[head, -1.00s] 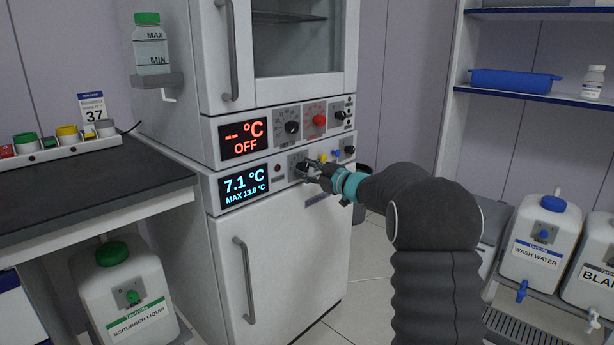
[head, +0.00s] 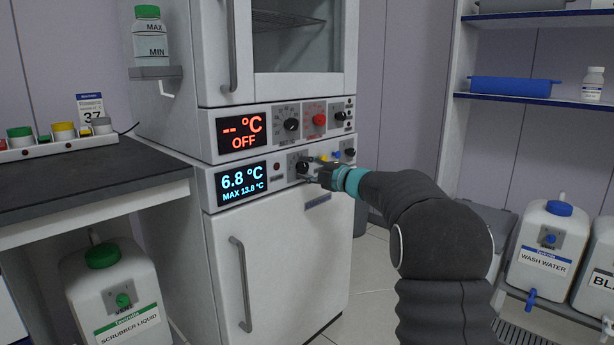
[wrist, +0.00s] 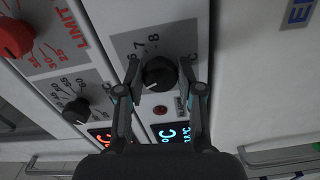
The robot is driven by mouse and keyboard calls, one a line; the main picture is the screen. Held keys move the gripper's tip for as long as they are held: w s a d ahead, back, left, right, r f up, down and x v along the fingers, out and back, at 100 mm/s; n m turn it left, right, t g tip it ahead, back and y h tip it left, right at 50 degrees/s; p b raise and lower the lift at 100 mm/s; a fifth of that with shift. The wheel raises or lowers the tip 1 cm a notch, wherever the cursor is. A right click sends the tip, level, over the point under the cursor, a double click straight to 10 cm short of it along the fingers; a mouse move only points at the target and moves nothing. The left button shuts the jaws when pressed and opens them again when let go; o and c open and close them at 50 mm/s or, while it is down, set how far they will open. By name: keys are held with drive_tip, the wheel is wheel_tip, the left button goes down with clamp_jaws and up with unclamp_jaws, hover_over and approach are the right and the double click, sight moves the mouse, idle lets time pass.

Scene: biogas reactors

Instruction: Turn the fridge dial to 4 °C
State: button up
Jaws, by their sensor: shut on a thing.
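The fridge dial is a black round knob (wrist: 158,73) on a grey plate in the wrist view, with printed figures 7 and 8 beside it. It also shows in the head view (head: 302,167), on the lower control panel. My gripper (wrist: 160,70) has a finger on each side of the knob and is shut on it. In the head view my gripper (head: 308,177) reaches the panel from the right. The blue fridge display (head: 242,182) reads 6.8 °C, MAX 13.8 °C. The knob's pointer setting is too small to read surely.
The upper panel has a red display (head: 241,133) reading OFF and a red knob (head: 319,119). Small yellow and blue knobs sit right of the dial. A dark bench (head: 90,185) stands left. The fridge door (head: 280,265) below is closed.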

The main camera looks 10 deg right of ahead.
drive_tip(key=shift+n+b, duration=0.4)
drive_tip(key=shift+n, duration=0.4)
drive_tip(key=o, duration=1.2)
drive_tip(key=shift+c, duration=0.2)
drive_tip(key=v, duration=1.2)
